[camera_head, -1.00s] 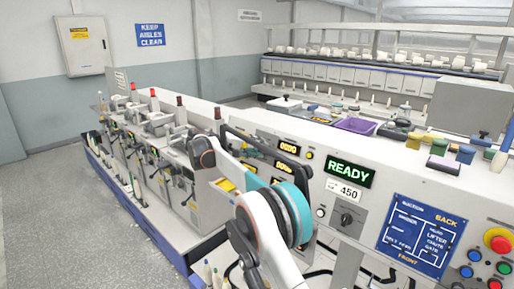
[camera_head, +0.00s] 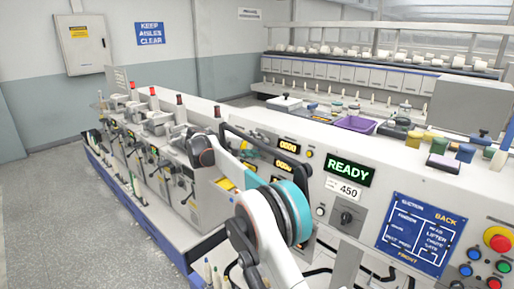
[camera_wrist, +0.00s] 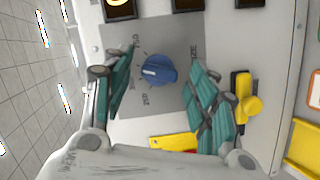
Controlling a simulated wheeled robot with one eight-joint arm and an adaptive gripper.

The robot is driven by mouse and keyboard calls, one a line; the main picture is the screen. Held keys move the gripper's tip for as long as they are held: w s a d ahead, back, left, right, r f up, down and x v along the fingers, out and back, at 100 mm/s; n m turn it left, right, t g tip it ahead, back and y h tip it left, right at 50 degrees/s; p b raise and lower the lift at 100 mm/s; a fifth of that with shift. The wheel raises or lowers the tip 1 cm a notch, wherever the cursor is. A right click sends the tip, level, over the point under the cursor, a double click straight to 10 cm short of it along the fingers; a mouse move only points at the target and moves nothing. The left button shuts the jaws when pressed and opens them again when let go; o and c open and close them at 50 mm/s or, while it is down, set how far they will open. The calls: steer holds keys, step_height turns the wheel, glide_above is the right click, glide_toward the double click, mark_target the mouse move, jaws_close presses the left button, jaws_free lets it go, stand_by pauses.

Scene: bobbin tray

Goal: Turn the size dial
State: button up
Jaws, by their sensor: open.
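The size dial (camera_wrist: 157,70) is a blue round knob with a pale pointer line. It sits on a grey plate (camera_wrist: 182,35) with tick marks and the word SIZE partly visible. My gripper (camera_wrist: 162,62) is open, its teal ribbed fingers on either side of the dial. Both fingers look apart from the knob, with a gap on each side. How far the fingertips are from the panel I cannot tell. In the head view my arm covers this part of the machine and the dial is hidden.
A yellow handle (camera_wrist: 242,98) stands just right of the right finger. In the head view, a black knob (camera_head: 346,217) sits below the READY display (camera_head: 349,170). A red button (camera_head: 499,240) is at far right. A purple tray (camera_head: 354,124) lies on top.

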steer(key=v, duration=1.1)
steer(key=shift+s+a, duration=0.2)
steer(key=shift+a, duration=0.15)
steer(key=shift+r, duration=0.1)
